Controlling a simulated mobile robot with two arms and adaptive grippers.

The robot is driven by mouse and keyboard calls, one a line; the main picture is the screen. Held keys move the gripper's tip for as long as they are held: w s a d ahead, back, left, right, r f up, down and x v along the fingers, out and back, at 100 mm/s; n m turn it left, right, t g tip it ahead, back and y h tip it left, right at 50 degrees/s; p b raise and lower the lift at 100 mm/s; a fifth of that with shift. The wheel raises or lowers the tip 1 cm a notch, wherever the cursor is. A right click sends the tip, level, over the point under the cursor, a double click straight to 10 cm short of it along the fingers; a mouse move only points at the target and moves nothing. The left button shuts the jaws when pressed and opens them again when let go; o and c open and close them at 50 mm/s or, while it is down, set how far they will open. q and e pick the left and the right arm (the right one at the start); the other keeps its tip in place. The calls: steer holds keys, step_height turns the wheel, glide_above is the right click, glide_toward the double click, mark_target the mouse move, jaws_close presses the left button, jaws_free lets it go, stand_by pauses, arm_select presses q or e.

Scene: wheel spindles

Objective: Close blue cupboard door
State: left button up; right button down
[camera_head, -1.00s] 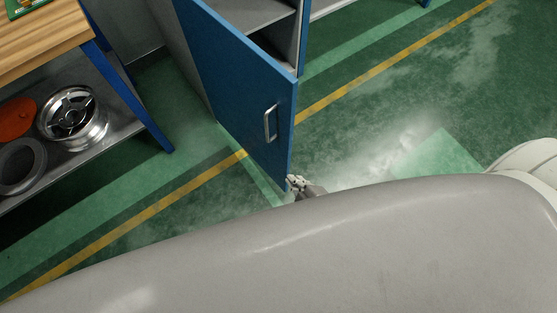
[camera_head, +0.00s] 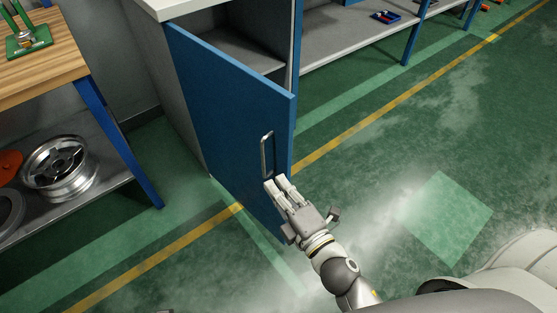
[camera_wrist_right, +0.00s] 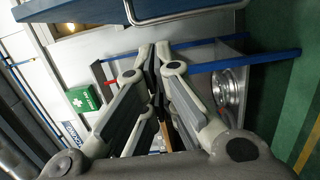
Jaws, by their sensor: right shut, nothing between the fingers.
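The blue cupboard door (camera_head: 225,110) stands open, swung out from the grey cupboard (camera_head: 175,100) in the head view. Its metal handle (camera_head: 265,155) is upright near the free edge. My right gripper (camera_head: 277,182) is shut and empty, with its fingertips just below the handle in front of the door. Whether it touches the door is unclear. The right wrist view shows the closed fingers (camera_wrist_right: 160,52), with the blue door edge (camera_wrist_right: 80,9) and a grey bar like the handle (camera_wrist_right: 178,15) above them.
A wooden-topped workbench (camera_head: 45,65) with blue legs stands left, with a wheel rim (camera_head: 60,167) on its lower shelf. A grey shelf (camera_head: 350,47) extends right of the cupboard. The green floor (camera_head: 400,150) right of the door is clear.

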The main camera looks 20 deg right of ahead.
mark_target(264, 150)
steer(key=w, duration=0.4)
steer(key=w+d, duration=0.1)
steer(key=w, duration=0.1)
steer(key=shift+w+d+p, duration=0.1)
steer(key=shift+w+p, duration=0.25)
steer(key=shift+w, duration=0.05)
arm_select(q)
steer(key=shift+s+f, duration=0.2)
steer(key=shift+f, duration=0.55)
steer(key=shift+s+f, duration=0.2)
steer(key=shift+f, duration=0.5)
arm_select(e)
steer(key=shift+w+d, duration=0.25)
steer(key=shift+d, duration=0.35)
steer(key=shift+d, duration=0.1)
